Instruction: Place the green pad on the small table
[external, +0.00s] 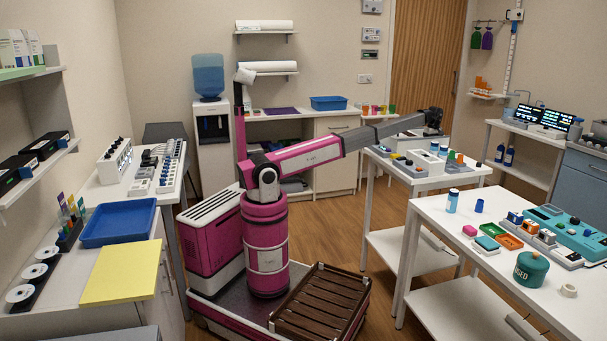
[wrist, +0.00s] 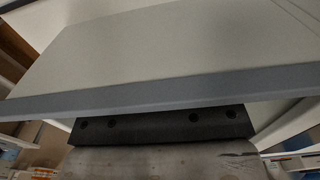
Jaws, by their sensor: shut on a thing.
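My gripper (external: 432,131) is at the end of my raised arm, above the far side of a small white table (external: 393,180). In the wrist view my gripper's dark part (wrist: 160,124) is at the bottom, close against a large pale panel with a grey edge (wrist: 165,92). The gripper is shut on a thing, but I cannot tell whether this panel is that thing. A small teal-green block (external: 487,243) lies on the nearer white table (external: 425,238) at the right. I cannot tell whether it is the green pad. No green shows in the wrist view.
The small table holds several boxes and devices. A blue tray (external: 118,223) and yellow sheet (external: 122,273) lie on the left counter. Wood floor (external: 345,225) is open between.

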